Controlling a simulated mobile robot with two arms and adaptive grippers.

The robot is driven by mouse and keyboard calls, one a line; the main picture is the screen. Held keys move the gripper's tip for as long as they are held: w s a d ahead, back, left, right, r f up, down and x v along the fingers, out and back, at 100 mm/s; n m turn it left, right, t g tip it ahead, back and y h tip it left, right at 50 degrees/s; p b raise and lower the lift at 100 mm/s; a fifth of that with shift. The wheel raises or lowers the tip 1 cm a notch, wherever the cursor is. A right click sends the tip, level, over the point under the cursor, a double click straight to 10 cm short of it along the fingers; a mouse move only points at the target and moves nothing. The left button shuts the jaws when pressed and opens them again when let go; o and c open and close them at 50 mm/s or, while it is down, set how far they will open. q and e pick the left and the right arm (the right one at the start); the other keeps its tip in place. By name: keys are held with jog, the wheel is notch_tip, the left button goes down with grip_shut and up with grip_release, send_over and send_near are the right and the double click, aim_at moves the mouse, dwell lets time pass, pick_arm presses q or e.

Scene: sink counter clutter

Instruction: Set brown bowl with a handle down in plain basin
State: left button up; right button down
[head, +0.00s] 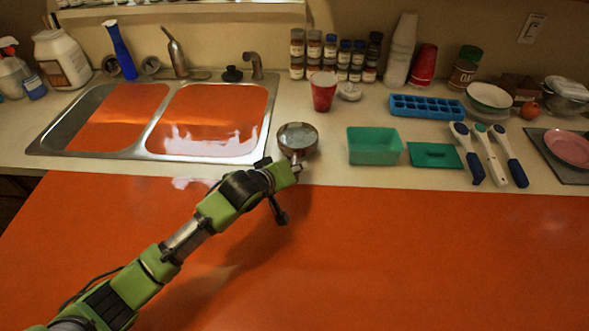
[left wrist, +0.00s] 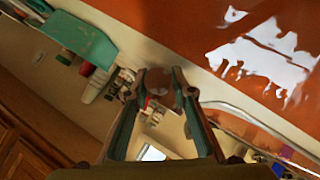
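The brown bowl with a handle (head: 297,137) is a small round metal-looking bowl over the front of the counter, right of the sink. Its short handle points toward me, into my left gripper (head: 292,169). In the left wrist view the fingers of my left gripper (left wrist: 162,84) are close together, with a brown rounded part of the bowl (left wrist: 159,83) at their tips. They appear shut on the handle; the exact contact is hidden. The plain basin is the sink, with a right compartment (head: 212,118) and a left compartment (head: 120,115), both orange inside. My right gripper is out of view.
A red cup (head: 323,91) stands just behind the bowl. A green tub (head: 375,146), green lid (head: 434,156) and several brushes (head: 491,155) lie to the right. Faucet (head: 176,54) and blue bottle (head: 119,50) stand behind the sink. The orange front surface (head: 420,260) is clear.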

pick_arm(q)
jog(key=shift+r, duration=0.15)
jog(key=b+v, duration=0.1)
jog(key=v, duration=1.1)
